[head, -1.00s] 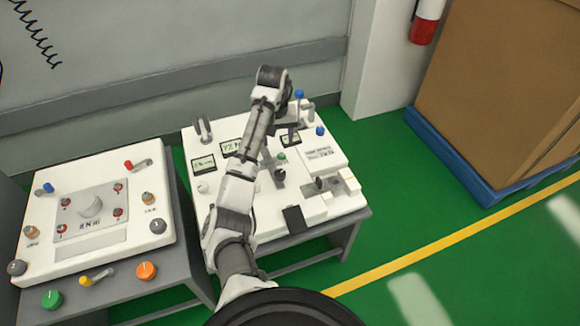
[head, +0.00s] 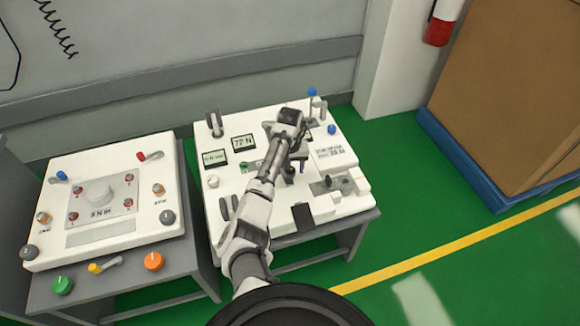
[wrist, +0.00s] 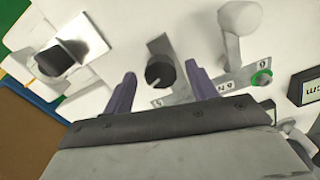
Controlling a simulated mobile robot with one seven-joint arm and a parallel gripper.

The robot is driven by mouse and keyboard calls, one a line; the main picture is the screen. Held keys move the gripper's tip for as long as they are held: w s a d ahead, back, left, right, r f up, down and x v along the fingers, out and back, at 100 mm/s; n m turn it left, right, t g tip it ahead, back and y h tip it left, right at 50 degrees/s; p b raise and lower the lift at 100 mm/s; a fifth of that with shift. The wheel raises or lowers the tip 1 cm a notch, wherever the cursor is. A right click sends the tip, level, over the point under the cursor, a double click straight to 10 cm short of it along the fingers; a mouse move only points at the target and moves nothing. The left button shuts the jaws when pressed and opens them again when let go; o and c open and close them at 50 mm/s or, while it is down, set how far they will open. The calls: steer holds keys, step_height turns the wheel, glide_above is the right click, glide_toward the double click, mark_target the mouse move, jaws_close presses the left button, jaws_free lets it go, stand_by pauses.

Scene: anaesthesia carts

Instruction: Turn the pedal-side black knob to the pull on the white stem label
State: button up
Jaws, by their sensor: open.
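In the wrist view a round black knob (wrist: 159,72) with a pale pointer mark sits on a grey plate. My gripper (wrist: 161,77) is open, with one dark finger on each side of this knob; contact cannot be told. Another black knob (wrist: 62,57) stands on a light square plate at the left; it also shows in the head view (head: 330,182). A black pedal-like pad (head: 303,216) is at the panel's front edge. A white stem (wrist: 238,22) rises beside the gripper. The label on the stem cannot be made out.
A strip with a green ring (wrist: 261,78) lies right of the fingers, near a small display (wrist: 306,88). A second white panel (head: 100,232) is at left.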

steer(key=shift+f, duration=0.15)
steer(key=c, duration=1)
steer(key=shift+m+p, duration=0.6)
steer(key=shift+m, duration=1.2)
steer(key=o, duration=1)
